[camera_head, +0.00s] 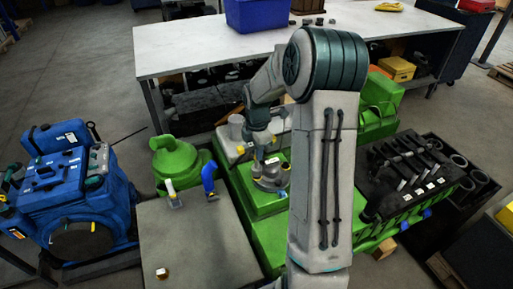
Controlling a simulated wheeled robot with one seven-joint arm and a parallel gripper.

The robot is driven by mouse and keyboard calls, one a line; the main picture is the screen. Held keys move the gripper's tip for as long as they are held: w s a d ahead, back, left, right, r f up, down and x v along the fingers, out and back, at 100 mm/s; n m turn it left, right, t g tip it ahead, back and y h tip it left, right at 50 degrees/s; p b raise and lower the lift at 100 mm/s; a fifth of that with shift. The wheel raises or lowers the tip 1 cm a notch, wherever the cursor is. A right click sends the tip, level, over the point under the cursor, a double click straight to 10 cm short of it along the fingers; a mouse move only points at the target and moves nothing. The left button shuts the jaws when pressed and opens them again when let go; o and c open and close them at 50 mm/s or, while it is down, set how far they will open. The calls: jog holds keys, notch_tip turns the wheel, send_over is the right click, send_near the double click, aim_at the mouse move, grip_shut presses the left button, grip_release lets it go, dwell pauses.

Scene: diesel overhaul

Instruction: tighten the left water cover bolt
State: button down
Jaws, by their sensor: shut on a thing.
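The green engine block (262,200) stands in the middle, behind the grey bench. A grey round cover (270,182) sits on top of it and looks like the water cover. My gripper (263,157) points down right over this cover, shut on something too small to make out. The left bolt cannot be told apart at this size. I cannot tell whether the held thing touches the cover. My own arm hides the area to the right of the cover.
A grey flat top (200,245) is in front with blue and white-handled items at its far edge. A blue machine (75,195) stands left. A black tray of dark parts (410,170) lies right. A long white table (200,50) runs behind.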

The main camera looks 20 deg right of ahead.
jog(key=n+p, duration=0.3)
jog(key=n, duration=0.2)
jog(key=shift+r, duration=0.2)
jog(key=n+p, duration=0.3)
jog(key=n, duration=0.1)
jog(key=shift+f+n, duration=0.15)
jog(key=shift+n, duration=0.85)
